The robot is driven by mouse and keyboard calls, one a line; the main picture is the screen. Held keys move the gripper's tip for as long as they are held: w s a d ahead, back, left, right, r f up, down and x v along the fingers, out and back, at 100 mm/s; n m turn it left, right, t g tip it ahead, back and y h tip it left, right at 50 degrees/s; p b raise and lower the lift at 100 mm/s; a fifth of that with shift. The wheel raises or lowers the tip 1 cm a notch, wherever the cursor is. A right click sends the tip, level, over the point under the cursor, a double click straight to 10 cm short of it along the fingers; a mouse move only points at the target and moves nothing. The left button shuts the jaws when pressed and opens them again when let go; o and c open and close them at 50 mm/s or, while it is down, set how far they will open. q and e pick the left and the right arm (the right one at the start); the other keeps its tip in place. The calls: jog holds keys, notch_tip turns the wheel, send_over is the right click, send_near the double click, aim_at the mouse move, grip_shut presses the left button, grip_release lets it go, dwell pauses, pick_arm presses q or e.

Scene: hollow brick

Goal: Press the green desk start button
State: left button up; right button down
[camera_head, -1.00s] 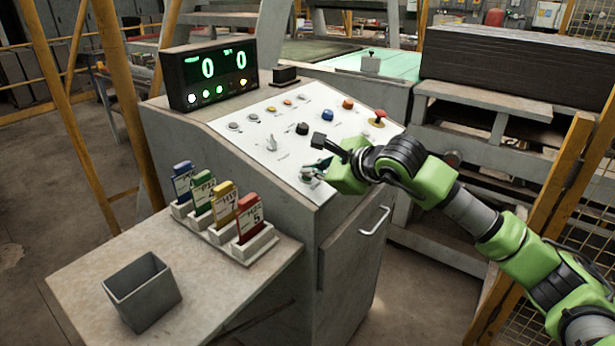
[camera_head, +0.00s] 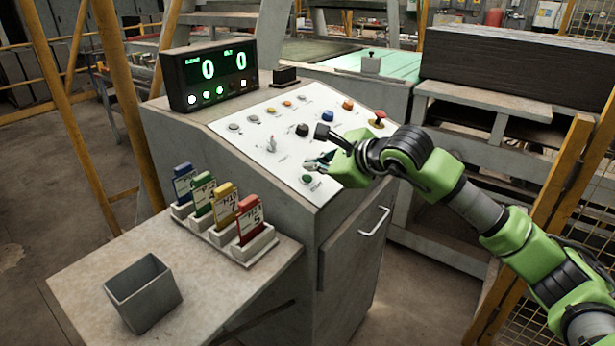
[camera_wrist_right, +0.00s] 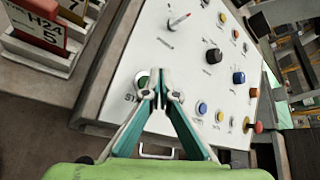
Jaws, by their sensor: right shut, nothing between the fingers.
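The green start button (camera_head: 306,179) is a small round button near the front edge of the white sloping panel on the desk. It shows uncovered in the head view. My right gripper (camera_head: 314,163) is shut and empty, with its fingertips just beyond the button and apart from it in the picture. In the right wrist view, my shut fingers (camera_wrist_right: 160,80) point at the panel. The button (camera_wrist_right: 142,78) is there just left of the fingertips, partly covered by a finger. My left gripper is not in view.
The panel also has a blue button (camera_head: 327,133), a black knob (camera_head: 302,130) and a red mushroom button (camera_head: 377,122). A display (camera_head: 210,75) showing zeros stands at the back left. Coloured tags (camera_head: 249,222) in holders and a grey bin (camera_head: 143,293) are on the side shelf.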

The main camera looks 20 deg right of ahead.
jog(key=r, duration=0.1)
jog(key=r+p, duration=0.1)
jog(key=s+r, duration=0.1)
jog(key=r, duration=0.1)
jog(key=shift+d+r, duration=0.1)
jog(key=shift+d, duration=0.3)
